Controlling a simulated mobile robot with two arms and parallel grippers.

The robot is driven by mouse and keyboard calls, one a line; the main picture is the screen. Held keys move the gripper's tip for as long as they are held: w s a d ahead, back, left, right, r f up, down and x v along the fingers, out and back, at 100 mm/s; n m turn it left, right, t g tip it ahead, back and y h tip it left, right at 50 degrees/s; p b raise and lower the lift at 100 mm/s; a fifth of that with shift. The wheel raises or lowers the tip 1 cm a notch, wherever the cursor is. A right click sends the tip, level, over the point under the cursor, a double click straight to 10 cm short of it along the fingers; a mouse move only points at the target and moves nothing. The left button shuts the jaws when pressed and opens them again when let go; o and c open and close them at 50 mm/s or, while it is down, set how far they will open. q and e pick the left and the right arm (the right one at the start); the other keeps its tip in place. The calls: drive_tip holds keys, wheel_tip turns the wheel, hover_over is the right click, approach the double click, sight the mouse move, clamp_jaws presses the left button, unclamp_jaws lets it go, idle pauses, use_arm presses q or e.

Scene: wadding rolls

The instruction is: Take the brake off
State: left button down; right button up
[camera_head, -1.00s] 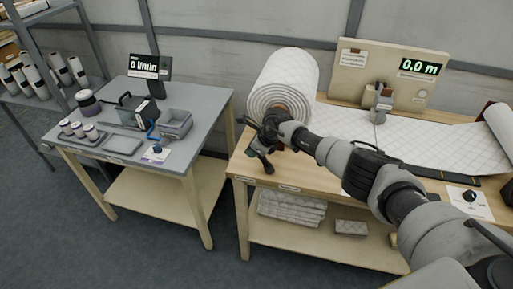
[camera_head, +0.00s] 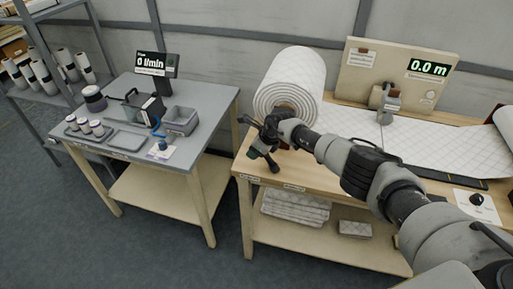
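A large white quilted wadding roll (camera_head: 291,82) lies on its side at the left of the right-hand workbench (camera_head: 330,174), its spiral end facing me. My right arm comes in from the right and its gripper (camera_head: 260,139) is at the bench's front left corner, just in front of the roll's end. Dark parts stick out there to the left and downward, with a small green patch. I cannot separate fingers from any brake lever, and the wrist hides part of the roll's core. No brake can be clearly identified. My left gripper is out of view.
A board with a 0.0 m display (camera_head: 427,67) stands behind the spread wadding sheet (camera_head: 440,146). A black knob (camera_head: 477,199) sits on a card at right. The left table (camera_head: 215,104) holds jars, trays and a 0 l/min display (camera_head: 151,62). A floor gap separates the tables.

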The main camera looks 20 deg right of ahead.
drive_tip(key=shift+s+d, duration=0.1)
drive_tip(key=shift+s+d+r, duration=0.15)
drive_tip(key=shift+d+r, duration=0.05)
drive_tip(key=shift+r, duration=0.4)
drive_tip(key=v, duration=0.9)
drive_tip(key=shift+r, duration=0.2)
drive_tip(key=shift+s+a, duration=0.15)
